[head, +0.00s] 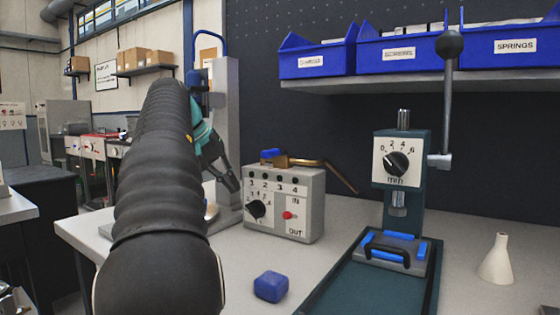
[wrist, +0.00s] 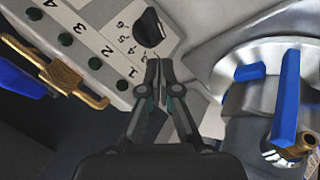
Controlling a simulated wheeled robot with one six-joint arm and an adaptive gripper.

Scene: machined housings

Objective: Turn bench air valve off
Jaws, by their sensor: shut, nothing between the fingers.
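A grey box (head: 284,207) on the bench carries lamps numbered 1 to 4, a black dial knob and a red button. A brass fitting with a bent brass pipe (head: 322,168) and a blue handle (head: 269,154) sits on top. In the wrist view the brass piece (wrist: 62,75) is at the left and the black knob (wrist: 149,27) at the top. My gripper (head: 234,183) is shut and empty, at the box's left side; in the wrist view its tips (wrist: 159,62) point toward the knob. Which part is the bench air valve, I cannot tell for certain.
A grey metal fitting (wrist: 252,100) with a blue lever (wrist: 287,100) is right of my gripper in the wrist view. A blue block (head: 271,287) lies on the bench. A green press (head: 400,215) and a white flask (head: 497,262) stand right. Blue bins (head: 317,58) are above.

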